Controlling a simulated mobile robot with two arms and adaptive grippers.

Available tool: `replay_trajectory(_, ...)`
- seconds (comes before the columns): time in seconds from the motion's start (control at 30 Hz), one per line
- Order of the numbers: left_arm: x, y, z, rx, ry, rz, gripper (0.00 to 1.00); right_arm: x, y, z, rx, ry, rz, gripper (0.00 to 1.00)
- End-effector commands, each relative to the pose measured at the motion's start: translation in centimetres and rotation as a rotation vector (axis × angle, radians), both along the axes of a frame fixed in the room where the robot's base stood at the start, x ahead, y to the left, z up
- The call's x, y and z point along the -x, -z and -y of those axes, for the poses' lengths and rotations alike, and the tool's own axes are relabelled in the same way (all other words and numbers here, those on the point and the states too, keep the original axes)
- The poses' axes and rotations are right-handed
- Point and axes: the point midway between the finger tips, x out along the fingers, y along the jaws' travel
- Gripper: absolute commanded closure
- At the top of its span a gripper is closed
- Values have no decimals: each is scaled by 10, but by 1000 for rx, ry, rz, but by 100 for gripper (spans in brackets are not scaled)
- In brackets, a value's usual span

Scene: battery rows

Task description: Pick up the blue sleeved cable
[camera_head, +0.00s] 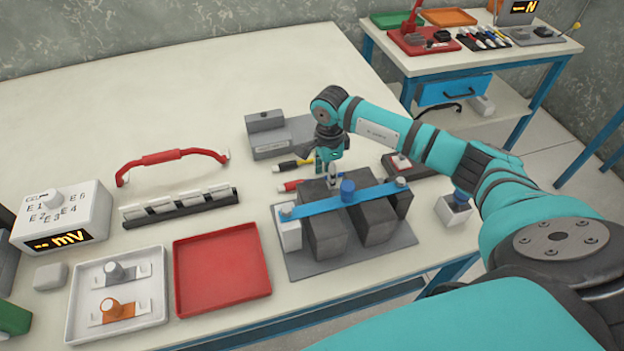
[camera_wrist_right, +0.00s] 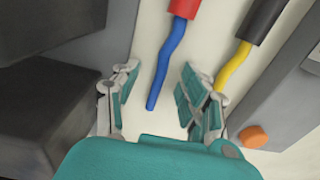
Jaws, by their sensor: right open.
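In the right wrist view, a cable with a blue sleeve (camera_wrist_right: 168,62) and a red end (camera_wrist_right: 185,8) lies on the pale table. My right gripper (camera_wrist_right: 158,85) is open, with one finger on each side of the blue sleeve; I see no grip on it. In the head view, my right gripper (camera_head: 328,178) points down behind the blue bar, near a small red-ended piece (camera_head: 291,186). The blue sleeve itself is mostly hidden there. My left gripper is not in view.
A yellow cable with a black end (camera_wrist_right: 235,60) lies close beside the right finger. A grey fixture with dark blocks and a blue bar (camera_head: 335,203) stands in front. A grey block (camera_head: 280,140) stands behind. A red tray (camera_head: 222,272) lies left.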

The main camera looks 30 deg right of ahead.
Motion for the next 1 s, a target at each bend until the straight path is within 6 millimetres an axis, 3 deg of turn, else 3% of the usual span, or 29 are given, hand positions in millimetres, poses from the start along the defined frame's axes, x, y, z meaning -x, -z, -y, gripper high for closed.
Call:
replay_trajectory(0.07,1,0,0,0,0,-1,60,0,0,0,0,0,0,56)
replay_trajectory(0.4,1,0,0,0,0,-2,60,0,0,0,0,0,0,100)
replay_trajectory(0.77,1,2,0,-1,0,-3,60,-1,-7,0,1,0,3,100)
replay_trajectory(1.0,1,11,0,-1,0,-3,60,-2,-50,1,1,-1,7,100)
